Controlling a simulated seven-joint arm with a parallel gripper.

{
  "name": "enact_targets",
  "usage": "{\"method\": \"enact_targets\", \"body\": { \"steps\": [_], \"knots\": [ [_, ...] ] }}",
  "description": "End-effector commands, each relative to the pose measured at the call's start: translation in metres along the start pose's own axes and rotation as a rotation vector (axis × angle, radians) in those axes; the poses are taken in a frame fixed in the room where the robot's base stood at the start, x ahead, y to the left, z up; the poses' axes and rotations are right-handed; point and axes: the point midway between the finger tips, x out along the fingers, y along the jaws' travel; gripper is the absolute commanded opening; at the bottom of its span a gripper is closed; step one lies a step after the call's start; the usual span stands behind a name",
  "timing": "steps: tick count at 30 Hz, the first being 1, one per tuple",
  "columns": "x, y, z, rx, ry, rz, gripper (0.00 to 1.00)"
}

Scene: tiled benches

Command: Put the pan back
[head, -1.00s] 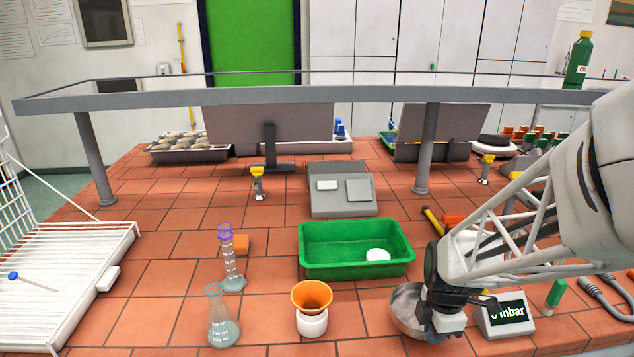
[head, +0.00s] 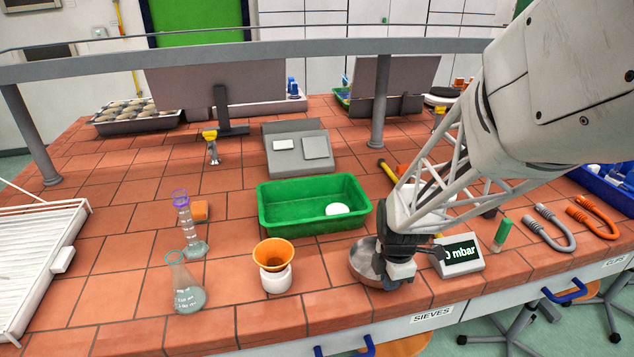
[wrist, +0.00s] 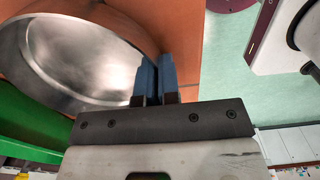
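The pan (head: 366,260) is a round, shallow metal vessel near the bench's front edge, right of the funnel. In the wrist view its shiny inside (wrist: 80,55) fills the upper left. My gripper (head: 398,280) is at the pan's right side. In the wrist view its two blue fingers (wrist: 156,80) are close together at the pan's wall, one inside and one outside, shut on the rim. The gripper and wrist hide part of the pan's right side. I cannot tell if the pan's base touches the tiles.
A green bin (head: 285,222) with a white item stands behind the pan. An orange funnel (head: 272,254) on a white jar is at left, with a flask (head: 187,290) farther left. A mbar display (head: 460,255) is close at right.

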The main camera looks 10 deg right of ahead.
Motion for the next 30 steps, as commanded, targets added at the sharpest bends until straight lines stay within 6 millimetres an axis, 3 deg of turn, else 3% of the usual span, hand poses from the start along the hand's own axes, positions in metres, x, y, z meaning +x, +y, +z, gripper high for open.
{"method": "enact_targets", "body": {
  "steps": [2,6,8,19,30],
  "knots": [
    [0.002,0.000,0.000,0.000,0.000,0.000,0.00],
    [0.002,0.000,0.000,0.000,0.000,0.000,0.23],
    [0.002,0.000,0.000,0.000,0.000,0.000,0.29],
    [0.003,0.000,0.000,0.000,0.000,0.000,0.29],
    [-0.035,0.002,0.002,0.000,-0.001,0.003,0.29]
  ]
}}
